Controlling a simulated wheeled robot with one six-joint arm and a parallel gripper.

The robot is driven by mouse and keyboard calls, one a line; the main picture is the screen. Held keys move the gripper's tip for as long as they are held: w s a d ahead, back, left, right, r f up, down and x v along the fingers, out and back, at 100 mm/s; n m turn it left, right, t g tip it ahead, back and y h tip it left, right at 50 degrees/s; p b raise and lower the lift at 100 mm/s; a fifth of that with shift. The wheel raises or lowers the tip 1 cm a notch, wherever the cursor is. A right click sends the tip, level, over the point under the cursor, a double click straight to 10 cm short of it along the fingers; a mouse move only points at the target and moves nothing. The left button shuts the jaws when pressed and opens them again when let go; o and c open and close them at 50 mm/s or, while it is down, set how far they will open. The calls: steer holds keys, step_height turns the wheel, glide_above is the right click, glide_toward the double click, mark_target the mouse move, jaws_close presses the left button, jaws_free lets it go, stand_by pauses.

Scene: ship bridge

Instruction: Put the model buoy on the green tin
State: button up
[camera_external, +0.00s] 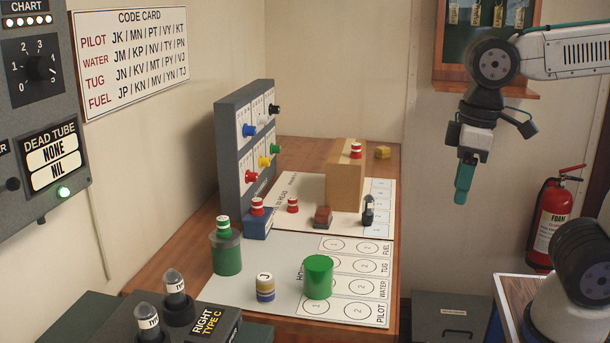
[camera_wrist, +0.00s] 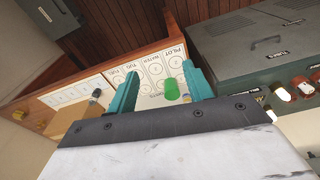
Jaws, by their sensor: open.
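A bright green cylinder (camera_external: 318,277), seemingly the green tin, stands upright on the marked sheet with its top bare. It also shows in the wrist view (camera_wrist: 172,90). A darker green canister (camera_external: 226,256) stands to its left with a small green-and-white piece (camera_external: 223,228) on top. Small red-and-white pieces, like model buoys, sit on the blue block (camera_external: 257,207), on the sheet (camera_external: 292,205) and on the tan box (camera_external: 356,150). I cannot tell which piece is the model buoy. My gripper (camera_external: 465,190) hangs open and empty, right of the table; its teal fingers (camera_wrist: 160,88) show in the wrist view.
A white, yellow and blue cylinder (camera_external: 265,289) stands left of the green cylinder. A grey panel with coloured knobs (camera_external: 250,145) and the tan box (camera_external: 345,180) rise at the back. A dark figure (camera_external: 368,211) and a red-brown block (camera_external: 322,218) stand between.

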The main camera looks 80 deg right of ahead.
steer(key=s+f+n, duration=0.1)
steer(key=s+f, duration=0.5)
steer(key=s, duration=0.2)
steer(key=shift+a, duration=0.2)
